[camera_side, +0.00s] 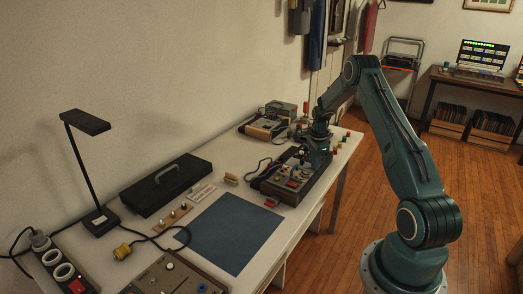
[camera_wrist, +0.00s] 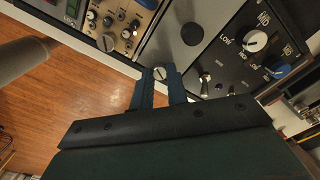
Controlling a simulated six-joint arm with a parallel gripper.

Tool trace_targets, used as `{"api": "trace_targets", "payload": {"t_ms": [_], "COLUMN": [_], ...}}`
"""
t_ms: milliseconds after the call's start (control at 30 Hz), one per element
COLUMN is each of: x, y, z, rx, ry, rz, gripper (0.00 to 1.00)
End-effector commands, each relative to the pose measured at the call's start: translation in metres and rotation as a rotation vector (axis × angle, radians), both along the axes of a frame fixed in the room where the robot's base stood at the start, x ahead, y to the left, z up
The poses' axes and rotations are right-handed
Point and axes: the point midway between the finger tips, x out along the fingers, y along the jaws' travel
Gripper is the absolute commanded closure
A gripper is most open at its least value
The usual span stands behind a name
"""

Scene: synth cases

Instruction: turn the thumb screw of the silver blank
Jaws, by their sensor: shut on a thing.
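The silver blank (camera_wrist: 180,35) is a plain grey panel in the wrist view, between a cream module (camera_wrist: 128,22) and a black module (camera_wrist: 245,60). A small round slotted thumb screw (camera_wrist: 160,73) sits near its lower end. My gripper (camera_wrist: 160,76) has its two blue fingers on either side of this screw and is shut on it. In the side view, my gripper (camera_side: 317,158) is down at the synth case (camera_side: 293,185), where the blank and screw are too small to make out.
White and blue knobs (camera_wrist: 256,41) stand up on the black module. In the side view, another device (camera_side: 262,127) is behind on the table. A blue mat (camera_side: 230,232) lies bare in front, with a black case (camera_side: 165,184) and lamp (camera_side: 86,122) to the left.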

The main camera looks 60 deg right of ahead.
Motion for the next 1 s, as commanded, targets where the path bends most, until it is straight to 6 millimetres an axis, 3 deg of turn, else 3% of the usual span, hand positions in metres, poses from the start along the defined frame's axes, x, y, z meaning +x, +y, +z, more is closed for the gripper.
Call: {"api": "trace_targets", "payload": {"t_ms": [1000], "x": [-0.0001], "y": [0.0002], "z": [-0.0001], "rx": [0.000], "ry": [0.000], "rz": [0.964], "gripper": [1.00]}}
